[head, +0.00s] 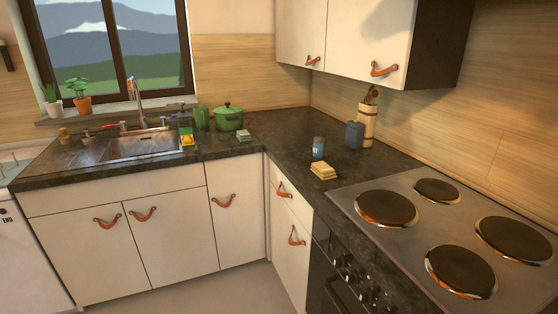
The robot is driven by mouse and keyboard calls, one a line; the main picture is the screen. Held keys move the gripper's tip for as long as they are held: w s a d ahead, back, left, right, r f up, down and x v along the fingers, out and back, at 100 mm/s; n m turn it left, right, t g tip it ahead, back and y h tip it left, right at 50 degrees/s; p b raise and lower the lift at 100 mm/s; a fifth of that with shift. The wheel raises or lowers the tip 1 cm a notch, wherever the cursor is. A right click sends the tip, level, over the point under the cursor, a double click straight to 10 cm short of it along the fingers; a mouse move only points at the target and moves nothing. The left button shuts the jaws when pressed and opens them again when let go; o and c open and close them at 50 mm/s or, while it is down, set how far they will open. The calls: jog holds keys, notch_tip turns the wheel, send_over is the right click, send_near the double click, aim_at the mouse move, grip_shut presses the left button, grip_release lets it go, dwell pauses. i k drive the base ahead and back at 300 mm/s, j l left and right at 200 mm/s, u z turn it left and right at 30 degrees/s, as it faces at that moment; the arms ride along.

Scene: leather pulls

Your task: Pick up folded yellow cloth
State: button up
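The folded yellow cloth (323,171) lies on the dark countertop in the head view, near the counter's front edge and just left of the stove. It looks like a small, thick stack of pale yellow layers. Nothing covers it from this view. My gripper does not show in this view.
A blue container (318,148) stands just behind the cloth. A dark blue canister (354,135) and a wooden utensil holder (367,124) stand farther back. The stove (455,225) is to the right. A green pot (228,119) and the sink (142,146) are left. The floor (225,292) is clear.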

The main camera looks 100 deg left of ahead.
aim_at(323, 170)
jog(key=u, duration=2.3)
jog(key=z, duration=1.1)
jog(key=i+j, duration=0.1)
jog(key=j, duration=0.25)
jog(key=j+u, duration=0.1)
jog(key=j, duration=0.3)
jog(key=i+j, duration=0.15)
jog(key=j, duration=0.2)
jog(key=i+j+u, duration=0.1)
jog(key=j, duration=0.25)
